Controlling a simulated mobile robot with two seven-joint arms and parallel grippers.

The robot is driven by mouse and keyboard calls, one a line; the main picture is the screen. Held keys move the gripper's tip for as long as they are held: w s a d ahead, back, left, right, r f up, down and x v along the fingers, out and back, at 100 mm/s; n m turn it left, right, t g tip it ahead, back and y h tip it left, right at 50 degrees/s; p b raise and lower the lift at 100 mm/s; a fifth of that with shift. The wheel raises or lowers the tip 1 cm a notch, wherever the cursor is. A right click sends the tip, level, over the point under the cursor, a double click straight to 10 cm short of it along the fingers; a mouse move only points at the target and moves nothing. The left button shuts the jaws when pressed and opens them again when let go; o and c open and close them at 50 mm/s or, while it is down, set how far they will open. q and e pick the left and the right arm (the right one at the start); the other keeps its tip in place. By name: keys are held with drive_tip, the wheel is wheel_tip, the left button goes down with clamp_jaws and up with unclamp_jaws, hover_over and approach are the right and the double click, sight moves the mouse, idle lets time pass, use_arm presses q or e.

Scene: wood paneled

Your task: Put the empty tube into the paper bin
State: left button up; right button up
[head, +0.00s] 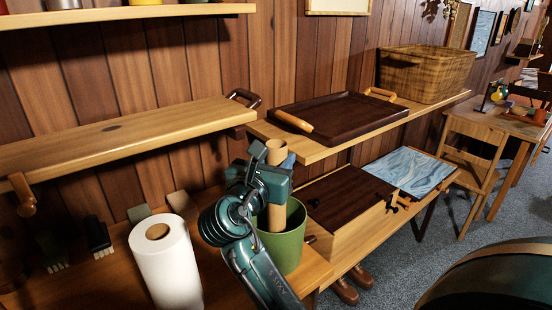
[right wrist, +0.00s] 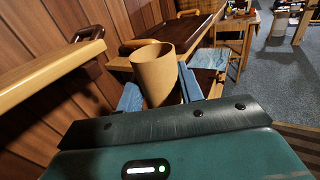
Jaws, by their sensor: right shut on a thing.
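The empty tube (head: 276,181) is a plain brown cardboard cylinder, held roughly upright. My right gripper (head: 274,157) is shut around its upper part. In the right wrist view the tube (right wrist: 155,75) stands between the two blue finger pads of the gripper (right wrist: 160,92), its hollow open end showing. The paper bin (head: 291,246) is a green round bin on the wooden bench. The tube's lower part overlaps the bin's opening; its bottom end is partly hidden by my arm, so its depth is hard to tell. My left gripper is not in view.
A white paper roll (head: 168,267) stands on the bench left of the bin. A wooden shelf (head: 120,132) juts out at upper left. A dark tray (head: 335,113) and a wicker basket (head: 425,72) sit on the shelf to the right.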

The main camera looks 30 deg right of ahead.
drive_tip(key=o, duration=1)
